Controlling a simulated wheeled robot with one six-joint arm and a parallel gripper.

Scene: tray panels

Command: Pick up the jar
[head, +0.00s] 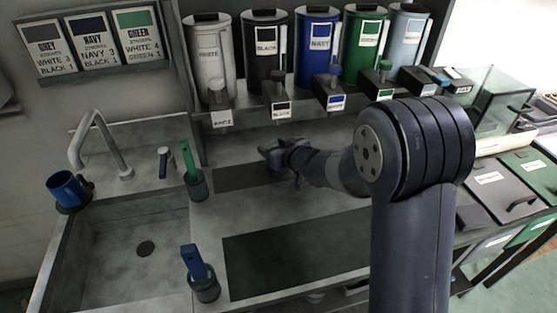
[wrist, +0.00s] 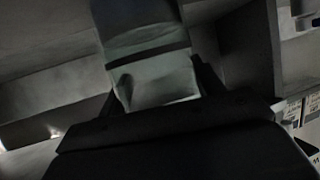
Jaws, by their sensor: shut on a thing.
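My gripper (head: 268,149) reaches over the dark mat at the back of the counter, below the row of dispensers. In the wrist view my gripper (wrist: 157,88) is shut on a pale, see-through jar (wrist: 145,42), with one finger on each side. The jar has a dark band across it and a paler part close to the gripper. Its far end runs out of the top of the picture. In the head view I cannot make out the jar apart from my dark gripper.
Several labelled canisters, including a white one (head: 211,62) and a blue one (head: 317,50), stand behind my gripper with spouts jutting forward. A sink (head: 140,275) with a tap (head: 100,150) lies left. Brush holders (head: 196,186) stand at its edge. The front mat (head: 300,255) is bare.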

